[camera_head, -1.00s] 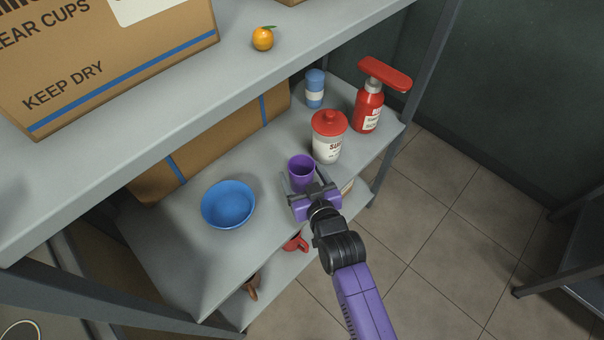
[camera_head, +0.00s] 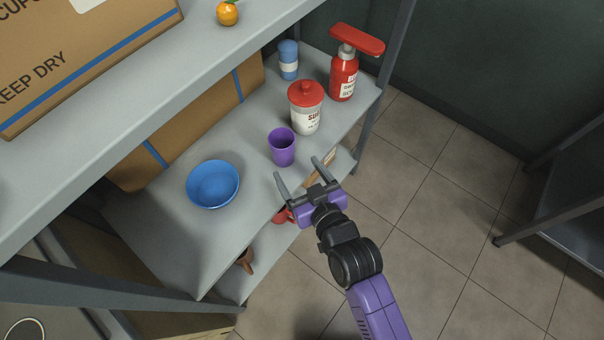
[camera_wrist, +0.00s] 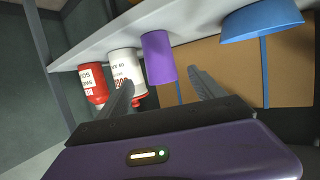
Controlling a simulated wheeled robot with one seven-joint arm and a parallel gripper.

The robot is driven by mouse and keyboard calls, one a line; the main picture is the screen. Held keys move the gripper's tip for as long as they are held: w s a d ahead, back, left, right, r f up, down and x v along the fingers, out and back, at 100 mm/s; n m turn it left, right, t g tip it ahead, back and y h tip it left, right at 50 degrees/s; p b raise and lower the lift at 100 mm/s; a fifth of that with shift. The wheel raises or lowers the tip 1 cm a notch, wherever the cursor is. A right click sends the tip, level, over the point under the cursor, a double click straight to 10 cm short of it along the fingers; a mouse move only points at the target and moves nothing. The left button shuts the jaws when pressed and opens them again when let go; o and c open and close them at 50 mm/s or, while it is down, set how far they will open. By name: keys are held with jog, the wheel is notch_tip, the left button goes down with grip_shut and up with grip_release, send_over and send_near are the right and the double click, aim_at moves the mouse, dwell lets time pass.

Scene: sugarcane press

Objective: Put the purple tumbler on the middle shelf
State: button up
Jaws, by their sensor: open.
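The purple tumbler (camera_head: 282,146) stands upright on the middle shelf (camera_head: 240,228), near its front edge, between the blue bowl and the red-lidded jar. My gripper (camera_head: 299,168) is open and empty in front of the shelf edge, apart from the tumbler. In the wrist view, which is turned upside down, the tumbler (camera_wrist: 159,58) appears beyond and between the open fingers (camera_wrist: 160,88), with a gap to it.
A blue bowl (camera_head: 213,184) is left of the tumbler. A red-lidded jar (camera_head: 305,108), a red bottle (camera_head: 344,78) and a blue container (camera_head: 288,60) stand behind and right. A cardboard box (camera_head: 190,125) fills the shelf's back.

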jog(key=shift+v, duration=0.8)
jog(key=s+d+r+m+t+h, duration=0.1)
jog(key=s+d+m+h, duration=0.25)
jog(key=s+d, duration=1.2)
jog(key=s+d+r+m+h, duration=0.1)
jog(key=s+d+r, duration=0.1)
jog(key=s+r, duration=0.3)
jog(key=s+d+r+h, duration=0.2)
jog(key=s+r, duration=0.4)
jog(key=s, duration=0.3)
jog(key=shift+s+d+r+m+t, duration=0.15)
jog(key=shift+s+d+m+t, duration=0.15)
jog(key=shift+d+m, duration=0.1)
notch_tip(320, 180, up, 6)
jog(key=p, duration=0.6)
jog(key=shift+r, duration=0.1)
